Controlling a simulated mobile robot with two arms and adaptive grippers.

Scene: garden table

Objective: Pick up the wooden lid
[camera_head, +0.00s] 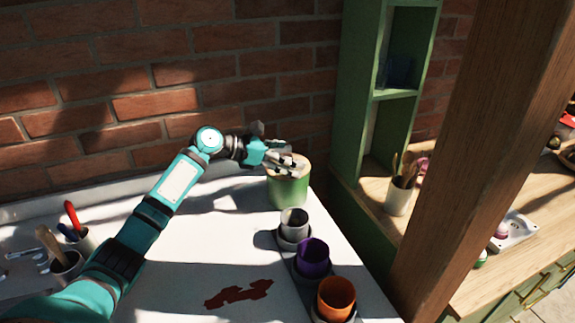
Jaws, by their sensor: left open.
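The wooden lid (300,167) is pale and round and sits on top of a green canister (289,190) at the far right corner of the white table. My left gripper (294,165) is open at the lid, with its fingers over the lid's left and middle part. The gripper hides part of the lid. I cannot tell whether the fingers touch it. My right gripper is not in view.
A grey cup (294,222), a purple pot (313,256) and an orange pot (336,297) stand in a row in front of the canister. A brick wall (180,80) is behind. A wooden post (480,150) and green shelf (400,94) are at right.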

